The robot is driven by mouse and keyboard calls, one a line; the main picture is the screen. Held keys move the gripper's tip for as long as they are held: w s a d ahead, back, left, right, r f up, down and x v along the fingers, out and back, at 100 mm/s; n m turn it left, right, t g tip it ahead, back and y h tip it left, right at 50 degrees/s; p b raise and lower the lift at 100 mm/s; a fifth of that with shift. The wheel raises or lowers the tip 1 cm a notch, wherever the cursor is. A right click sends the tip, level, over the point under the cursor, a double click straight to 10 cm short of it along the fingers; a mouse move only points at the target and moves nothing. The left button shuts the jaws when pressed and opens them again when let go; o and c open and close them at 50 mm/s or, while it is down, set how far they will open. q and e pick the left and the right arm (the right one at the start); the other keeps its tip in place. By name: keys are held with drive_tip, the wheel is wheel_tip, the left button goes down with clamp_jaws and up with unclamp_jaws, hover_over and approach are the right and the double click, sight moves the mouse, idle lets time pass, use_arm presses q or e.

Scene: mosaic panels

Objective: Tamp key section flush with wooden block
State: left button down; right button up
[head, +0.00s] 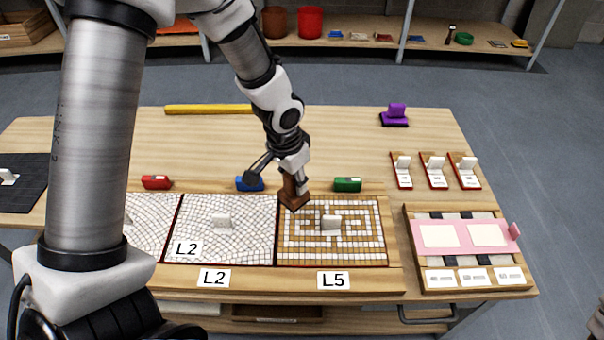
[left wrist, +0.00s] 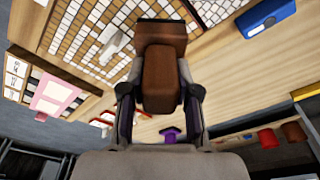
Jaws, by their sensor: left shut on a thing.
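My left gripper (head: 293,178) is shut on a brown wooden block (head: 292,194) in the head view. The block is also in the left wrist view (left wrist: 160,80), held between both fingers. It is at the upper left edge of the key section (head: 331,256), a brown and white mosaic panel with a spiral key pattern, marked L5. Whether the block touches the panel cannot be told. A small white knob (head: 331,222) stands near the middle of this panel. My right gripper is not in view.
Pale mosaic panels, one marked L2 (head: 222,250), lie left of the key section. Red (head: 156,182), blue (head: 249,184) and green (head: 347,185) items lie behind the panels. A pink-framed tray (head: 468,217) and a purple tool (head: 395,116) are at right.

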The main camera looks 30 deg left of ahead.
sight(294, 197)
use_arm(q)
wheel_tip(294, 197, down, 6)
drive_tip(key=b, duration=0.5)
drive_tip(key=shift+w, duration=0.1)
drive_tip(key=shift+r, duration=0.1)
drive_tip(key=shift+f+b, duration=0.65)
idle(1.4)
wheel_tip(294, 197, up, 7)
drive_tip(key=p, duration=0.7)
drive_tip(key=shift+r, duration=0.15)
drive_tip(key=shift+f, duration=0.2)
wheel_tip(294, 197, down, 6)
drive_tip(key=b, duration=0.5)
drive_tip(key=shift+r+b, duration=0.15)
drive_tip(key=shift+b, duration=0.2)
